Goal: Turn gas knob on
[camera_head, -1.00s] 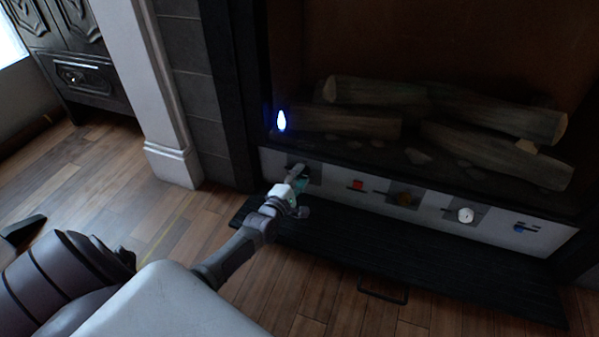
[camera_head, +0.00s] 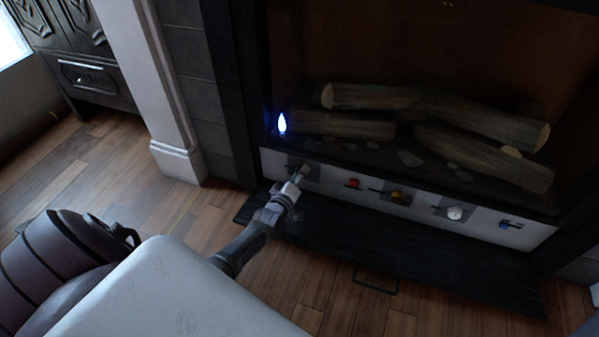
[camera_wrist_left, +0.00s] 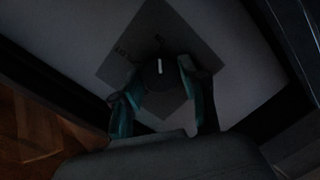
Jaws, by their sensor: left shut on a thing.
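The gas fireplace has a white control strip (camera_head: 327,183) under its logs. My left gripper (camera_head: 300,174) reaches to the leftmost knob on this strip, in front of a dark square plate. In the left wrist view, my left gripper (camera_wrist_left: 161,97) has its teal-lined fingers on both sides of a dark round knob (camera_wrist_left: 158,72) with a short white mark. It is shut on this knob. A blue-white flame (camera_head: 282,123) burns above the knob at the left of the logs. My right gripper does not show.
Farther right on the strip are a red control (camera_head: 353,183), a brownish-yellow knob (camera_head: 398,195), a white round dial (camera_head: 454,213) and a blue control (camera_head: 511,224).

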